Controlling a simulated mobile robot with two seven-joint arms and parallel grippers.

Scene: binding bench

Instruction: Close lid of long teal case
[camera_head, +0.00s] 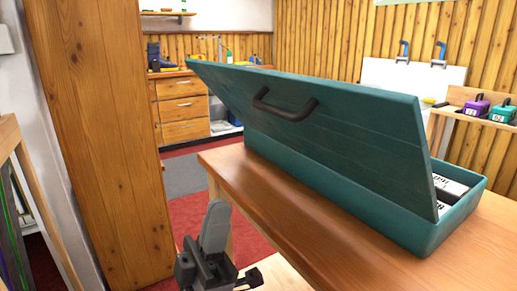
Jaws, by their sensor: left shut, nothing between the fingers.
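The long teal case (418,240) stands on a wooden table at the right. Its lid (350,125) is partly open and tilted, with its free edge raised towards me and a dark handle (286,106) on its outer face. Dark and white items (449,190) show inside the case through the gap at the right end. My left gripper (214,228) is at the bottom centre, in front of the table's left edge and below the lid. It is shut and empty, apart from the case. My right gripper is not in view.
The wooden table (245,185) has a bare strip in front of the case. A tall wooden panel (100,130) stands close on the left. Drawers (184,108) and a side bench with purple and teal objects (476,107) are farther back. Red floor (190,215) shows between.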

